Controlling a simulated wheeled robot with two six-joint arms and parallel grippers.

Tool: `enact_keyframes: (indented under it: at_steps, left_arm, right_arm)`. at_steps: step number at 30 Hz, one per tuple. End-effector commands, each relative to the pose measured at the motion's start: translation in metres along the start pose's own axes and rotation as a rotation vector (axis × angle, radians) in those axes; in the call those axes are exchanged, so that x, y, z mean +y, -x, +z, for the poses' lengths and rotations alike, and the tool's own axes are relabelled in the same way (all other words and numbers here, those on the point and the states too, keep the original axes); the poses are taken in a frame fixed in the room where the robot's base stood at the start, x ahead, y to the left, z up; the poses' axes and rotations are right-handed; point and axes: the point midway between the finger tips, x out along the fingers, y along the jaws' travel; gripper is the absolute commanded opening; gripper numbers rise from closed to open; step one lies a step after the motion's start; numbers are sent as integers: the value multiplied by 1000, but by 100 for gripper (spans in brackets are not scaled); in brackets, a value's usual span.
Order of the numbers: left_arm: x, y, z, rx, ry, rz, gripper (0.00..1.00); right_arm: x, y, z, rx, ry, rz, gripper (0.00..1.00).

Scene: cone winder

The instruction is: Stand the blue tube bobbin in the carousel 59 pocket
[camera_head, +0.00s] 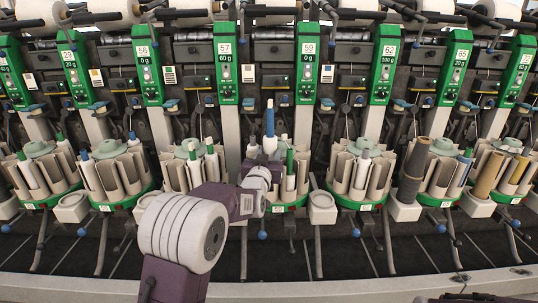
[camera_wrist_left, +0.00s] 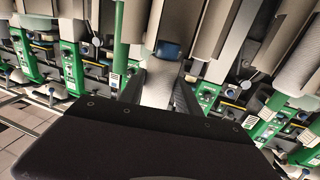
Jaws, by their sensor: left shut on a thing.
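The blue tube bobbin (camera_head: 269,122) stands upright in the head view, its blue upper part rising above the carousel below and between the 57 and 59 signs. My left gripper (camera_head: 268,152) is shut on it, at the left rear of that carousel (camera_head: 302,178). In the left wrist view the blue part (camera_wrist_left: 169,49) and the pale lower part (camera_wrist_left: 158,85) show between the fingers of my left gripper (camera_wrist_left: 158,92). The arm hides much of the carousel's left side and the bobbin's lower end. I cannot tell whether it is in a pocket. My right gripper is not in view.
Green-tipped tubes (camera_head: 290,160) stand in the same carousel. A neighbouring carousel (camera_head: 176,172) is close on the left, another (camera_head: 375,180) on the right. A pale box (camera_head: 322,207) stands between carousels. The 59 sign (camera_head: 308,48) is on a green panel above.

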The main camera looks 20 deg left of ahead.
Motion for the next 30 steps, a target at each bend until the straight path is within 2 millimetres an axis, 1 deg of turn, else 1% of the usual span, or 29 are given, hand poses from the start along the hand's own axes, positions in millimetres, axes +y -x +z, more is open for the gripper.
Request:
enact_keyframes:
  at_steps: [1,6,13,14,15,16,26,29,30]
  left_arm:
    - [0,0,6,1,0,0,0]
    - [0,0,14,1,0,0,0]
    - [0,0,13,1,0,0,0]
    - [0,0,13,1,0,0,46]
    - [0,0,13,1,0,0,57]
    - [0,0,13,1,0,0,65]
    - [0,1,13,-1,0,0,65]
    - [0,8,12,1,0,0,65]
    - [0,14,12,-1,0,0,65]
  right_arm:
    - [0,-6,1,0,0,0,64]
    - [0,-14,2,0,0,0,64]
    - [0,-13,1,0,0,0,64]
    - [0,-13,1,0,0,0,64]
    - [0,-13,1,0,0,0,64]
    - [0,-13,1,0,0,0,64]
    - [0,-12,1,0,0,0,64]
    - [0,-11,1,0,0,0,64]
    - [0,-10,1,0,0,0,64]
